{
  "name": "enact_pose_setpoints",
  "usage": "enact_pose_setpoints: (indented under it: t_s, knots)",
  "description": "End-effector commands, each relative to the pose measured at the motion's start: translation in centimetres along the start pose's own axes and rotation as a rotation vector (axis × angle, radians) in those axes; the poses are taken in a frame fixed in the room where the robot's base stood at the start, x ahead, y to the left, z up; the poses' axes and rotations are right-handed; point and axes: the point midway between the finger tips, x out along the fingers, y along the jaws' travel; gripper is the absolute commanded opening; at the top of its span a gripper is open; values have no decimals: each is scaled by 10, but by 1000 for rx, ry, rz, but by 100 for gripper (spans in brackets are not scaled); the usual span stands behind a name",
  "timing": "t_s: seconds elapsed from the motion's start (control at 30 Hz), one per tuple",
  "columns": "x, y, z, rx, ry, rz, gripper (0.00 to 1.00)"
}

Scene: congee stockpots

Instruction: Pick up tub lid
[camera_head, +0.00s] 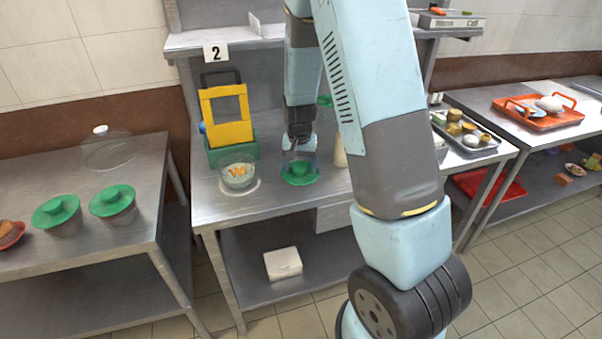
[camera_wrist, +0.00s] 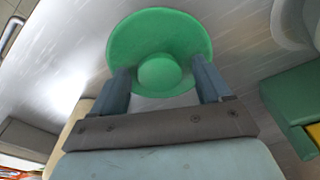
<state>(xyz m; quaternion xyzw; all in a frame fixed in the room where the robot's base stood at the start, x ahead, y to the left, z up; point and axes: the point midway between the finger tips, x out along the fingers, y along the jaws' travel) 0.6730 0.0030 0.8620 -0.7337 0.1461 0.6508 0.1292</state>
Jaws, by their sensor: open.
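The tub lid (camera_head: 300,175) is a round green lid with a raised knob in the middle. It lies on the metal table marked 2, near its front edge. The wrist view shows the same lid (camera_wrist: 160,45) from close by, with its knob between my two fingers. My gripper (camera_head: 297,150) is above the lid in the head view. In the wrist view my gripper (camera_wrist: 165,82) is open, one finger on each side of the knob. I cannot tell whether the fingers touch the lid.
A clear bowl with orange pieces (camera_head: 238,175) stands left of the lid. Behind it is a green and yellow device (camera_head: 228,120). Two green-lidded tubs (camera_head: 57,211) (camera_head: 112,201) stand on the left table. A tray of food (camera_head: 464,134) stands to the right.

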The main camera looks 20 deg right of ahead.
Motion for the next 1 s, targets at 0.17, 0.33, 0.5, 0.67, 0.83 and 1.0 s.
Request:
enact_pose_setpoints:
  t_s: [0.17, 0.33, 0.5, 0.67, 0.83, 1.0]
  knots:
    - [0, 0, 0, 0, 0, 0, 77]
    - [0, 0, 0, 0, 0, 0, 62]
    - [0, 0, 0, 0, 0, 0, 46]
    - [0, 0, 0, 0, 0, 0, 30]
    - [0, -1, 0, 0, 1, 0, 21]
    - [-1, -1, 0, 0, 1, -1, 21]
